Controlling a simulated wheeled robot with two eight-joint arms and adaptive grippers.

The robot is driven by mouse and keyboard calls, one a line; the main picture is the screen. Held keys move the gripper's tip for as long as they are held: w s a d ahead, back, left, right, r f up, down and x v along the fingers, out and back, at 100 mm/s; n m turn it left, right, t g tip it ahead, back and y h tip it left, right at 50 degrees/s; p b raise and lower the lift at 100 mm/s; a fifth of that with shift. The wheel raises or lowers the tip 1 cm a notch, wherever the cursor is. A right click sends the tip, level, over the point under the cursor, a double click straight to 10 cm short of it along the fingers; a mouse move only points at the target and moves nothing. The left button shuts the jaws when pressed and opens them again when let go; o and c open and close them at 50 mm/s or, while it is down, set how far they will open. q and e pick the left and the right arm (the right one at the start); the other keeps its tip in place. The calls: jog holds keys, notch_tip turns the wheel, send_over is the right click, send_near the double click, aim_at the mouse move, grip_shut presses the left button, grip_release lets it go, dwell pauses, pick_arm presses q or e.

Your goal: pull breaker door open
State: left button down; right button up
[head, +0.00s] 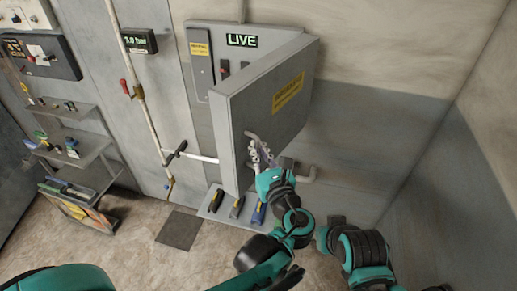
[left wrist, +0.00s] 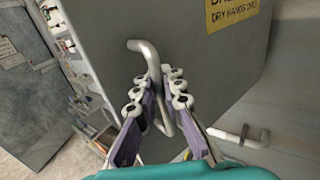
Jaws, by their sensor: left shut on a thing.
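The breaker door (head: 235,125) is a thick grey panel with a yellow label. In the head view it stands partly open, swung out from the grey breaker panel (head: 229,55), whose inside and green LIVE sign show behind it. A bent metal door handle (head: 251,135) sticks out of its face; it also shows in the left wrist view (left wrist: 139,45). My left gripper (head: 262,159) is at the handle, shut on it. In the left wrist view, the two fingers of my left gripper (left wrist: 157,92) lie on either side of the handle bar. My right gripper is not in view.
Below the door a small shelf (head: 211,213) holds several dark, yellow and blue items. A pipe elbow (head: 309,175) comes off the wall at the right. A shelf cart (head: 75,165) stands at the left. A dark floor plate (head: 179,229) lies on open floor.

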pick_arm(q)
jog(key=c, duration=1.6)
grip_release()
jog(key=shift+s, duration=0.1)
jog(key=v, duration=0.7)
jog(key=shift+s, duration=0.3)
